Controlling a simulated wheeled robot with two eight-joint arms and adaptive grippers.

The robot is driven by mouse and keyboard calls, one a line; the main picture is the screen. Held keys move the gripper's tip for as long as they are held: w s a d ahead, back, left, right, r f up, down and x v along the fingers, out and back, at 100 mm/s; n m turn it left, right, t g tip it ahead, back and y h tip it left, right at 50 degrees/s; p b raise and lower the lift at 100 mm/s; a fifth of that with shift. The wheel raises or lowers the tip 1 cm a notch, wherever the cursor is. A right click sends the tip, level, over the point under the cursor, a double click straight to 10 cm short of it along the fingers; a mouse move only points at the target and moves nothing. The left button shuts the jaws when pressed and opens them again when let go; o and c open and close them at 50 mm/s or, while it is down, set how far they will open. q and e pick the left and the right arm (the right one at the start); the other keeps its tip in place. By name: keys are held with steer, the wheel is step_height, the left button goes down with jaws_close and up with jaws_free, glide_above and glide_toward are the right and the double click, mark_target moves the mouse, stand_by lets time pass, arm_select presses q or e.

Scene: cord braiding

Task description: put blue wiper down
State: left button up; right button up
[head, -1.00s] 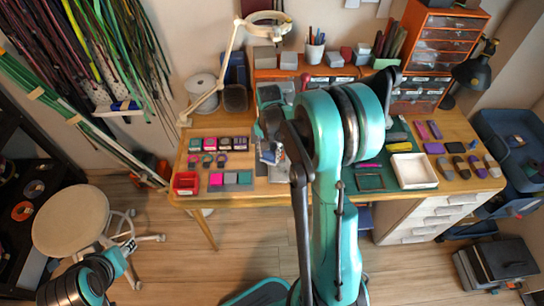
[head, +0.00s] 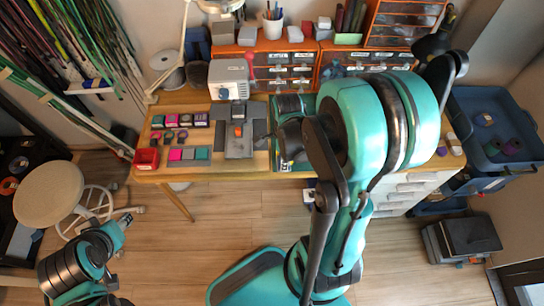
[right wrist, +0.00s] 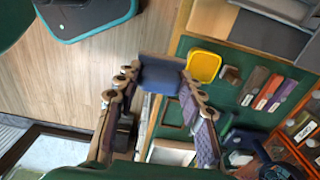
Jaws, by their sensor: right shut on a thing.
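The blue wiper (right wrist: 160,74) is a flat blue block. In the right wrist view it sits between the fingertips of my right gripper (right wrist: 158,88), which is shut on it. The wiper is in front of the table's front edge and the green mat (right wrist: 226,60) as seen from the wrist; I cannot tell its height above the table. In the head view my large teal right arm hides most of the mat, and I cannot make out the wiper there.
A yellow tray (right wrist: 203,66) and several coloured blocks (right wrist: 268,92) lie on the mat. In the head view a red bin (head: 146,158) stands at the table's left corner, a white machine (head: 229,78) at the back, orange drawers (head: 290,68) behind. A stool (head: 52,195) stands left.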

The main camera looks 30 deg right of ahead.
steer(key=b, duration=0.4)
glide_above(261, 160)
step_height(261, 160, down, 7)
steer(key=shift+f, duration=0.1)
step_height(261, 160, down, 3)
steer(key=shift+f+b, duration=0.1)
steer(key=shift+b, duration=0.5)
steer(key=shift+w+f, duration=0.1)
steer(key=shift+f, duration=0.25)
steer(key=shift+r, duration=0.1)
steer(key=shift+f, duration=0.2)
steer(key=o, duration=1)
steer(key=shift+r, duration=0.1)
